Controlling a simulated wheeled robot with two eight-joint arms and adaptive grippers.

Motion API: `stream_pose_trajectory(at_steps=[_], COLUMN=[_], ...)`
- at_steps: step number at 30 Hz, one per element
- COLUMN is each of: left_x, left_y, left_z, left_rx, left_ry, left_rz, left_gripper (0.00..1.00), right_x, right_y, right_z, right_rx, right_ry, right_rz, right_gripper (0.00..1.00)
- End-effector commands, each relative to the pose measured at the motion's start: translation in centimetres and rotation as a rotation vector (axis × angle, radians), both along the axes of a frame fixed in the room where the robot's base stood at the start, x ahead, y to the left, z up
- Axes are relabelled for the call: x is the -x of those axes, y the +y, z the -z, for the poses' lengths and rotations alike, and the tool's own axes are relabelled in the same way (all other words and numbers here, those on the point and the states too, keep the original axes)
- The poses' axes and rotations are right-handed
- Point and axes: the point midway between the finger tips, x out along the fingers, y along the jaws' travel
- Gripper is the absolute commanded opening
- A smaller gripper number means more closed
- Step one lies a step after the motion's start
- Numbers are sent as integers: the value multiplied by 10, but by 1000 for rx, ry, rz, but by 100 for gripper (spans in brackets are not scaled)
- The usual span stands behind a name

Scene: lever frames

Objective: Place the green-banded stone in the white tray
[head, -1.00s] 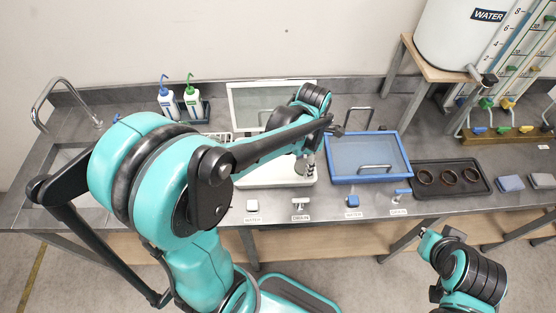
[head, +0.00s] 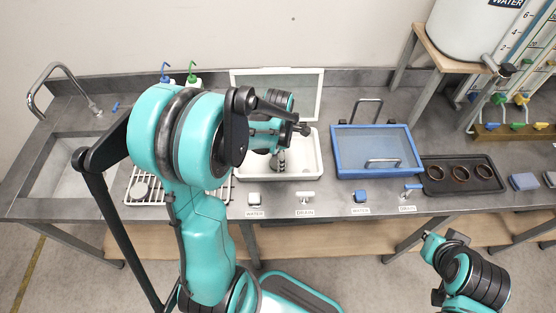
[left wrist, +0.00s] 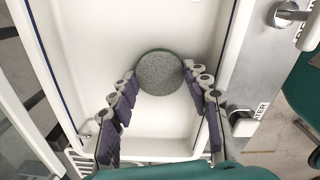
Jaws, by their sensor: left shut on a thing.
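The white tray (head: 316,160) is an open white basin with its lid raised behind it, in the middle of the bench. It fills much of the left wrist view (left wrist: 80,60). My left gripper (head: 280,165) points down inside the tray's outline in the head view. In the left wrist view, my left gripper (left wrist: 160,80) is shut on a round, speckled grey-green stone (left wrist: 161,73), held between its fingertips over the tray floor. Whether the stone touches the floor I cannot tell.
A blue-rimmed tray (head: 337,172) with a lid stands right of the white one. A dark tray (head: 462,188) with several rings is further right. A white rack (head: 150,198) with a pale round piece stands left. Small valve knobs (head: 305,197) line the front edge.

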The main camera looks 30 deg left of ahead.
Motion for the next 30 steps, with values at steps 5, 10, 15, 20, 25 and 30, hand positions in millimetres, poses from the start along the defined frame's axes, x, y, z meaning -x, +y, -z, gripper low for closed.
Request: stream_pose_trajectory(at_steps=[5,10,15,20,25,30], left_x=[0,0,0,0,0,1], left_y=[0,0,0,0,0,0], left_z=[-1,2,1,-2,-26,-66], left_rx=[0,0,0,0,0,0], left_ry=[0,0,0,0,0,0], left_rz=[0,0,0,0,0,0], left_gripper=[18,56,56,56,56,56], right_x=[0,0,0,0,0,0], right_y=[0,0,0,0,0,0], right_z=[-1,2,1,-1,-12,-25], right_rx=[0,0,0,0,0,0], right_ry=[0,0,0,0,0,0], right_rz=[0,0,0,0,0,0], right_gripper=[0,0,0,0,0,0])
